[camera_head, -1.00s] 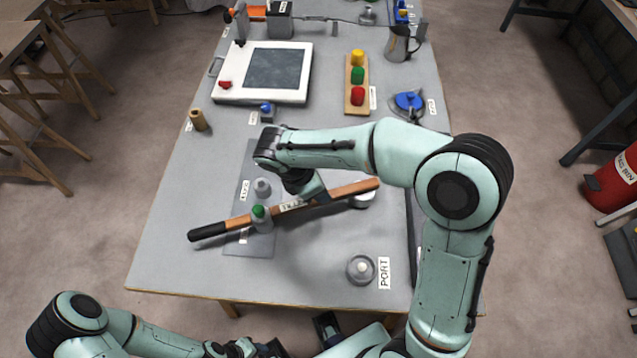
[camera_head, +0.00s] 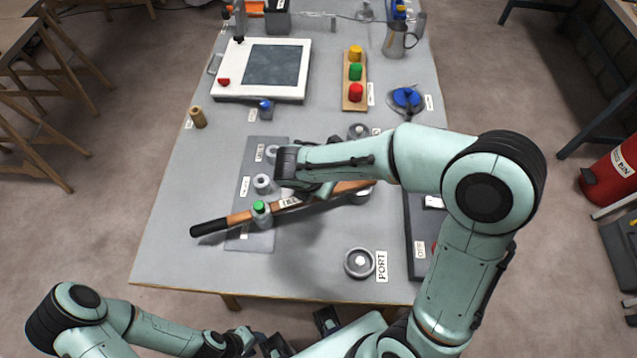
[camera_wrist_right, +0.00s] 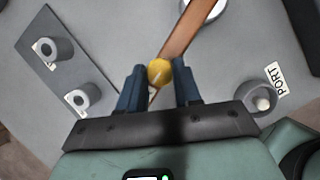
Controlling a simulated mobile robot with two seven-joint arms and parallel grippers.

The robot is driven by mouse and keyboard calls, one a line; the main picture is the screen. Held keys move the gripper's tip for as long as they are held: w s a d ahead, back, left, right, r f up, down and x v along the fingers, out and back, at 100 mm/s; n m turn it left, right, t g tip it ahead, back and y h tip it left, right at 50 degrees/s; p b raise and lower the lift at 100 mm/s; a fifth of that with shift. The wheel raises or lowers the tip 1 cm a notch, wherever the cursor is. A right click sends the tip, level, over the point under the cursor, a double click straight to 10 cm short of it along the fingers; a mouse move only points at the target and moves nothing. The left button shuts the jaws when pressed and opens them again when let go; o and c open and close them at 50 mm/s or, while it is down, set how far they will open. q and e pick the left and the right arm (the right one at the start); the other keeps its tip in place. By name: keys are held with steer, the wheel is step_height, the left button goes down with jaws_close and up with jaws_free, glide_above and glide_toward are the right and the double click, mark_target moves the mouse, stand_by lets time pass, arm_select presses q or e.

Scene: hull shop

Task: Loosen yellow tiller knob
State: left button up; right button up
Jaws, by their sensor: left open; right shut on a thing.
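The wooden tiller (camera_head: 240,218) with its black grip lies slantwise across the middle of the bench. A green-topped grey post (camera_head: 260,212) stands at its grip half. The yellow tiller knob (camera_wrist_right: 159,71) shows in the right wrist view, between the two dark fingers of my right gripper (camera_wrist_right: 159,82), which is shut on it. The tiller's wood runs up past the knob there. In the head view my right wrist hides the knob. My left gripper (camera_head: 300,336) is open and empty at the bottom edge, in front of the bench.
Grey hollow cylinders (camera_head: 262,184) stand on a grey plate left of my right gripper. A round grey fitting (camera_head: 359,263) sits beside the PORT label. A board with yellow, green and red knobs (camera_head: 354,92) and a white framed panel (camera_head: 300,70) lie farther back.

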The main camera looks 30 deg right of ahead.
stand_by(0.4)
steer(key=o, duration=1)
steer(key=shift+o, duration=0.2)
steer(key=shift+r, duration=0.1)
arm_select(q)
steer(key=shift+w+r+p, duration=0.35)
steer(key=shift+r+p, duration=0.15)
steer(key=shift+r, duration=0.1)
steer(key=shift+w+r+p, duration=0.35)
steer(key=shift+r+p, duration=0.15)
steer(key=shift+r, duration=0.1)
arm_select(e)
steer(key=v, duration=1.3)
steer(key=shift+r, duration=0.1)
